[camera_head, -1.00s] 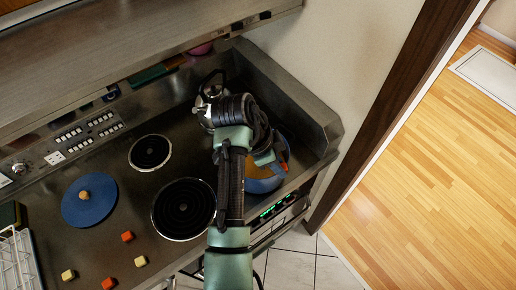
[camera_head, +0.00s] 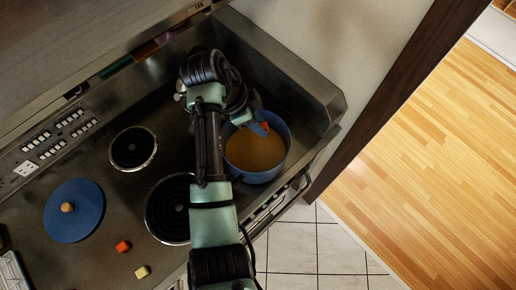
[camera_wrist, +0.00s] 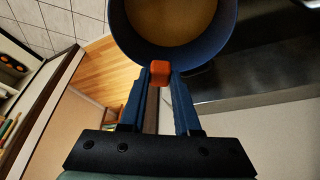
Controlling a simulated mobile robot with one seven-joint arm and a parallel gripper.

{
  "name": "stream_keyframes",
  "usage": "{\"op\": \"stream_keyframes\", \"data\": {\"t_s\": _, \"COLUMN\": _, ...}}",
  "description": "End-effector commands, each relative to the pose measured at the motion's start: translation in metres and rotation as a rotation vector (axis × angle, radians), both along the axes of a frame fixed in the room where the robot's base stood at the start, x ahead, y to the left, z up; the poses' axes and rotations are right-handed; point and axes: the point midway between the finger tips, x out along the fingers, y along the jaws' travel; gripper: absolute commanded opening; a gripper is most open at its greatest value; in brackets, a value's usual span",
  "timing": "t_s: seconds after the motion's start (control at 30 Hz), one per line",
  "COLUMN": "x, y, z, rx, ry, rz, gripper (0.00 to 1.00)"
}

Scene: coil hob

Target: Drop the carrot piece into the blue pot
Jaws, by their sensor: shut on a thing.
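The blue pot (camera_head: 281,168) stands at the right end of the hob, open, with a brownish-orange filling inside. In the wrist view its blue wall (camera_wrist: 190,62) fills the upper middle. My gripper (camera_head: 262,128) is at the far side of the pot, seemingly at or above the rim; its exact height is unclear. Its blue fingers (camera_wrist: 160,82) are shut on an orange carrot piece (camera_wrist: 159,70) at their tips. The carrot piece shows as a small orange-red patch (camera_head: 265,126) in the head view. In the wrist view it overlaps the pot's outer wall.
A blue lid (camera_head: 85,222) with a wooden knob lies at the left. An orange-red cube (camera_head: 123,246) and a pale yellow cube (camera_head: 142,271) lie on the counter. Two coil burners (camera_head: 133,148) are bare. A raised metal edge (camera_head: 300,75) bounds the hob at the right.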

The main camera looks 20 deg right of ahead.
Motion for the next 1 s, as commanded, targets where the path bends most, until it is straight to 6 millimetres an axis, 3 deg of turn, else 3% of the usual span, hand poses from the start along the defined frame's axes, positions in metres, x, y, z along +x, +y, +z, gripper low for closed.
{"op": "stream_keyframes", "data": {"t_s": 0.03, "x": -0.0001, "y": 0.0002, "z": -0.0118, "rx": 0.000, "ry": 0.000, "rz": 0.001, "gripper": 0.00}}
{"op": "stream_keyframes", "data": {"t_s": 0.13, "x": -0.0001, "y": 0.0003, "z": -0.0189, "rx": 0.000, "ry": 0.000, "rz": 0.001, "gripper": 0.00}}
{"op": "stream_keyframes", "data": {"t_s": 0.47, "x": 0.0000, "y": 0.0002, "z": -0.0199, "rx": 0.000, "ry": 0.000, "rz": 0.001, "gripper": 0.00}}
{"op": "stream_keyframes", "data": {"t_s": 0.5, "x": 0.0000, "y": 0.0002, "z": -0.0199, "rx": 0.000, "ry": 0.000, "rz": 0.001, "gripper": 0.38}}
{"op": "stream_keyframes", "data": {"t_s": 0.67, "x": 0.0000, "y": 0.0002, "z": -0.0198, "rx": 0.000, "ry": 0.000, "rz": 0.000, "gripper": 0.66}}
{"op": "stream_keyframes", "data": {"t_s": 1.0, "x": 0.0008, "y": 0.0012, "z": -0.0177, "rx": 0.000, "ry": -0.002, "rz": 0.001, "gripper": 0.66}}
